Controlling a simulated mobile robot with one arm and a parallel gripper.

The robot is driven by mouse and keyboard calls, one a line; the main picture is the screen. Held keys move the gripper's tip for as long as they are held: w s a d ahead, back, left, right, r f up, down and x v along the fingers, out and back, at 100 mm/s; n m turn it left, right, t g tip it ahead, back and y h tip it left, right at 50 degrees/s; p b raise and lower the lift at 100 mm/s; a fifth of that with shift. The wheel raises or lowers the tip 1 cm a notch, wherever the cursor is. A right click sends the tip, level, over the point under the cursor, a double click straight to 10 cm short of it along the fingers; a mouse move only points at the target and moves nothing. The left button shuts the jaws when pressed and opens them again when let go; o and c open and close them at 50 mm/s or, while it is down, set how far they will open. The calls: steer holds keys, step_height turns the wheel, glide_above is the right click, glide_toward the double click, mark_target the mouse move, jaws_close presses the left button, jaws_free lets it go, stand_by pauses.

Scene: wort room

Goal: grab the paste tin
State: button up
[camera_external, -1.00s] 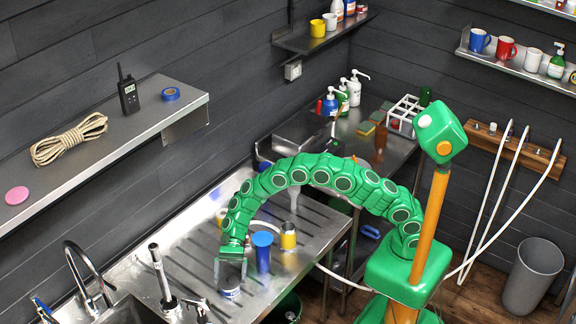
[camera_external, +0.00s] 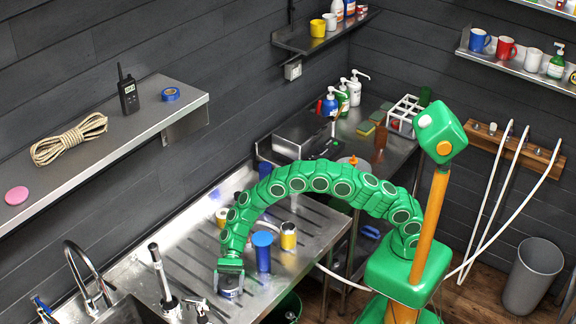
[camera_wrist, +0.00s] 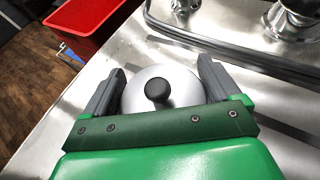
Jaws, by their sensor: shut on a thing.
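The paste tin (camera_wrist: 178,91) has a domed pale metal lid with a black knob, seen from above in the wrist view. My gripper (camera_wrist: 162,76) has one finger on each side of it and is shut on it. In the external view my gripper (camera_external: 230,282) points down at the steel drainboard. The tin (camera_external: 230,292) shows there low between the fingers, with a bluish side, and is partly hidden. It looks upright on the drainboard; I cannot tell if it touches the steel.
In the wrist view a red bin (camera_wrist: 88,28) is past the counter edge.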

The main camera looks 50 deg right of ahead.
steer(key=c, duration=0.5)
steer(key=shift+c, duration=0.2)
